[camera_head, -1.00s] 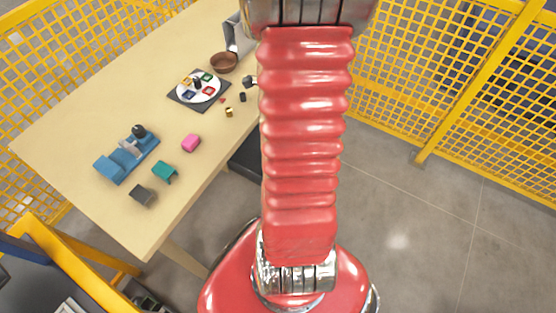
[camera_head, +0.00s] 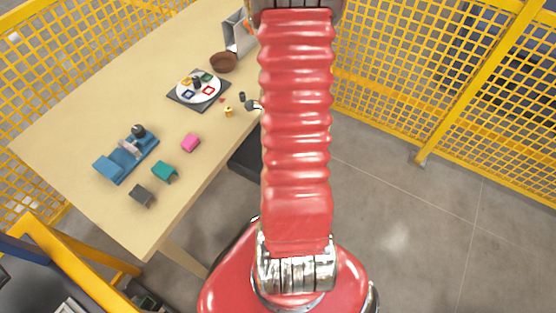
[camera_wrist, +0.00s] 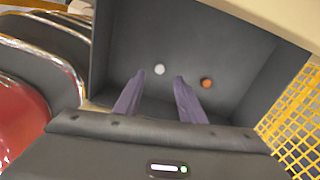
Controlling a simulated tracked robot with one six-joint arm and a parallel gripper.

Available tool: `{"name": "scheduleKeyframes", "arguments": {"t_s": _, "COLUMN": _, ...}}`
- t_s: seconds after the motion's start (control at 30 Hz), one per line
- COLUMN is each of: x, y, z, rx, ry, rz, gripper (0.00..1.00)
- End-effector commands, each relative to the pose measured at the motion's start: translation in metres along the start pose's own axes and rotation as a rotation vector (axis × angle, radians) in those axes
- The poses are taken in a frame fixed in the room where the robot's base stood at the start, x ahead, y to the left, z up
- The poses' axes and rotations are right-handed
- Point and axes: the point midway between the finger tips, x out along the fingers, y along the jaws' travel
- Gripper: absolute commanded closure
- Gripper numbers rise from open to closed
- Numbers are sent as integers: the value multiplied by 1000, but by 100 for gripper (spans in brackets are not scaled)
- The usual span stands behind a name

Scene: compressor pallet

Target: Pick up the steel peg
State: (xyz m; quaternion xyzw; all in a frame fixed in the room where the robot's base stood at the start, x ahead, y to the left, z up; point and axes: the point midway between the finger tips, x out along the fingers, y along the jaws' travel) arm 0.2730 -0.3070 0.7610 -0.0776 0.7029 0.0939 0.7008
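In the wrist view, a pale grey round end (camera_wrist: 159,70), which looks like the steel peg, shows inside a dark open bin (camera_wrist: 115,40). Only its round end shows, so its length cannot be told. My gripper (camera_wrist: 160,78) has its two purple-grey fingers apart, with nothing between them that I can see held. The pale end appears in line with the gap, just beyond the fingertips. I cannot tell how far below them it is. An orange round end (camera_wrist: 207,83) is to the right of the fingers. In the head view my arm hides most of the gripper.
The dark bin also shows beside the table edge (camera_head: 245,163), partly behind my arm. Yellow mesh fencing (camera_head: 400,95) stands behind.

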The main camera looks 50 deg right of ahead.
Motion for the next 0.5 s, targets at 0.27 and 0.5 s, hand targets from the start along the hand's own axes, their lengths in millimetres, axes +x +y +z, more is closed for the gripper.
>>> {"name": "scheduleKeyframes", "arguments": {"t_s": 0.27, "x": 5, "y": 1, "z": 1, "rx": -1, "ry": 1, "rz": 2, "gripper": 63}}
{"name": "scheduleKeyframes", "arguments": {"t_s": 0.5, "x": 28, "y": 2, "z": 4, "rx": -2, "ry": 2, "rz": 3, "gripper": 63}}
